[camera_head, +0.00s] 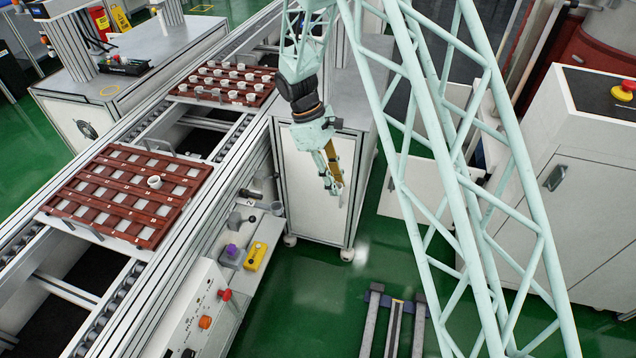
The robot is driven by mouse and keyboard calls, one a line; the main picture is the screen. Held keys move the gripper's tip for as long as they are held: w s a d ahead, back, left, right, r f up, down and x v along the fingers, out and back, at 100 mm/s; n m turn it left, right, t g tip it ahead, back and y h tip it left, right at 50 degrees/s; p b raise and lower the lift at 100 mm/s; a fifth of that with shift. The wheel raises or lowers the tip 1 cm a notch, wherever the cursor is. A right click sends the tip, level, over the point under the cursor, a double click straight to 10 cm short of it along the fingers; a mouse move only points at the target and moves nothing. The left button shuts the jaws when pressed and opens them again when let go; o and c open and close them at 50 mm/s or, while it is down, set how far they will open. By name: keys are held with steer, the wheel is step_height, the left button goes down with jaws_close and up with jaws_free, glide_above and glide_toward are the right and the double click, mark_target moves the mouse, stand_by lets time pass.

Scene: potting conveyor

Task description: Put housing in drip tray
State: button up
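Several small white cup-shaped parts, which look like housings (232,75), sit in the far red-brown grid tray (181,90) on the conveyor. I cannot tell which thing is the drip tray. My gripper (333,192) hangs pointing down in front of a grey cabinet, right of the conveyor and away from both grid trays. A yellow-brown strip shows by its fingers; whether it is held or part of the gripper is unclear.
The conveyor (215,185) runs diagonally, with a gap between the trays. A grey cabinet (318,195) stands behind my gripper. Green floor lies below.

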steer(key=d+f+m+g+y, duration=0.1)
steer(key=d+m+y, duration=0.3)
steer(key=d+m, duration=0.9)
steer(key=shift+d+f+g+y, duration=0.3)
steer(key=shift+d+g, duration=0.3)
steer(key=shift+d, duration=0.9)
